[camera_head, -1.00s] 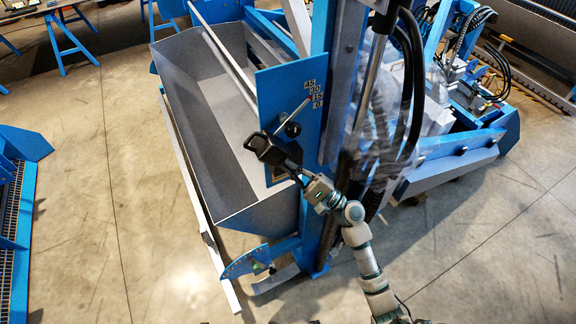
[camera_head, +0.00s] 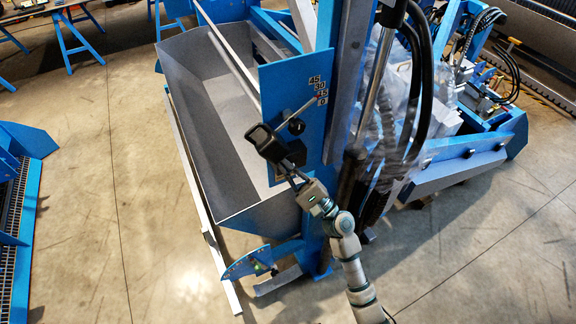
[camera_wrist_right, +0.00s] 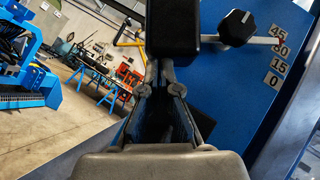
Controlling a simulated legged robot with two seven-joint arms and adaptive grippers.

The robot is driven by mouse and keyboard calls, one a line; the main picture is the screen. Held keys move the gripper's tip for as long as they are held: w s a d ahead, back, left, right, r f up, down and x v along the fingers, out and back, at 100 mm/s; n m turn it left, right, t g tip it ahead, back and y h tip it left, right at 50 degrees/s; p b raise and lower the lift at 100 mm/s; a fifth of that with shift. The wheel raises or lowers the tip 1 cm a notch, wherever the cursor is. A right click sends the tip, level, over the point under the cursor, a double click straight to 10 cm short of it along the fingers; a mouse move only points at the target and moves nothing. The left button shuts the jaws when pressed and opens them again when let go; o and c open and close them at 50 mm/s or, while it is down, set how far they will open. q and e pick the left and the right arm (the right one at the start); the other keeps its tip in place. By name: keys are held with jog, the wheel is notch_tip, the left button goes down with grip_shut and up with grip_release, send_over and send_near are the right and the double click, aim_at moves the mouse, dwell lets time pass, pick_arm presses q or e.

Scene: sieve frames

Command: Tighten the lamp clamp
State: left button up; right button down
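A black knob (camera_head: 296,127) sits on a thin metal pointer rod (camera_head: 304,107) on a blue upright plate (camera_head: 277,85) marked 45, 30, 15 and 0. The knob also shows in the wrist view (camera_wrist_right: 237,28), just right of the black fingertip block. I cannot make out a lamp. My right gripper (camera_head: 259,136) is in front of the plate, left of and slightly below the knob in the head view. There is a gap between them there. No object shows in its fingers. My left gripper is not in view.
A long grey trough (camera_head: 218,130) lies left of the plate. The concrete floor (camera_head: 90,200) at left is largely bare.

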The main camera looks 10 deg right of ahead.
jog(key=shift+s, duration=0.1)
jog(key=v, duration=1.2)
jog(key=w+a+f+n+g+h, duration=0.15)
jog(key=f+h, duration=0.25)
jog(key=f, duration=0.9)
jog(key=w+f+g+h, duration=0.2)
jog(key=w+f+h, duration=0.15)
jog(key=f, duration=1.05)
jog(key=s+d+f+n+g+h, duration=0.15)
jog(key=s+f, duration=0.25)
jog(key=f, duration=0.6)
jog(key=s+f+n+g+h, duration=0.2)
jog(key=s+f+g+h, duration=0.1)
jog(key=f, duration=0.7)
jog(key=s+d+f+n+g+h, duration=0.35)
jog(key=s+f+n, duration=0.25)
jog(key=s+f, duration=0.85)
jog(key=s+d+f+n+g+h, duration=0.1)
jog(key=s+d+f+n+g, duration=0.1)
jog(key=s, duration=0.8)
jog(key=s+d+f+n+g+h, duration=0.2)
jog(key=s+d+f+n, duration=0.2)
jog(key=s+f+n, duration=0.3)
jog(key=s+f, duration=0.1)
jog(key=s, duration=0.2)
jog(key=shift+s+g, duration=0.3)
jog(key=shift+g, duration=0.05)
